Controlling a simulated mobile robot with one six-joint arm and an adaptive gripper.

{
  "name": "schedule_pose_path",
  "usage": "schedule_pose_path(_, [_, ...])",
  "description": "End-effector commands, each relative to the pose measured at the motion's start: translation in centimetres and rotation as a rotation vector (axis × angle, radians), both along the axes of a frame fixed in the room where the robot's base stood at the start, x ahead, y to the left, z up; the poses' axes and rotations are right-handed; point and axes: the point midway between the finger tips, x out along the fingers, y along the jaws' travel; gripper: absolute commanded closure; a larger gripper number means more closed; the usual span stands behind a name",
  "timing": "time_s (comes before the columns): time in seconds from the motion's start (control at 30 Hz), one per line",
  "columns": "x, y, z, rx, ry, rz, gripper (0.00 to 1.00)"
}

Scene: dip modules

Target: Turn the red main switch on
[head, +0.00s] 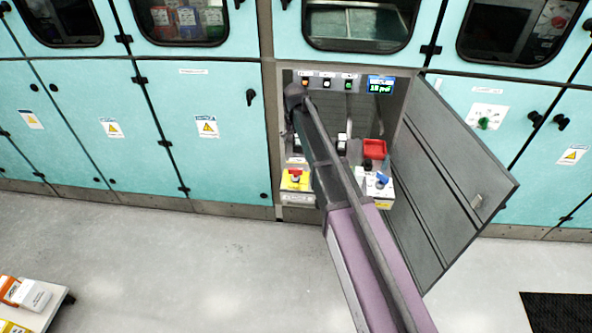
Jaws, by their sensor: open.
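A red switch handle (296,174) sits on a yellow plate (294,184) on top of a light box, low at the left inside the open cabinet bay. The handle is too small for its exact angle to be read. My arm reaches from the bottom right up into the bay, and passes just right of the yellow plate in the picture. My gripper cannot be made out; the arm's far end and dark interior hide that area. No contact with the switch is visible.
A blue handle (381,180) and a red block (374,149) are right of my arm. Indicator lamps and a lit display (381,85) line the bay's top. The grey cabinet door (445,180) stands open at right. A white cart (42,312) is at bottom left; floor between is clear.

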Motion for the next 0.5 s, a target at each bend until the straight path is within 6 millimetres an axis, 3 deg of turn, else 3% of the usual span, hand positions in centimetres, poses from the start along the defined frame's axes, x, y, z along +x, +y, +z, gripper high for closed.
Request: schedule_pose_path(0.5, [-0.02, -0.12, -0.44, 0.000, 0.000, -0.001, 0.00])
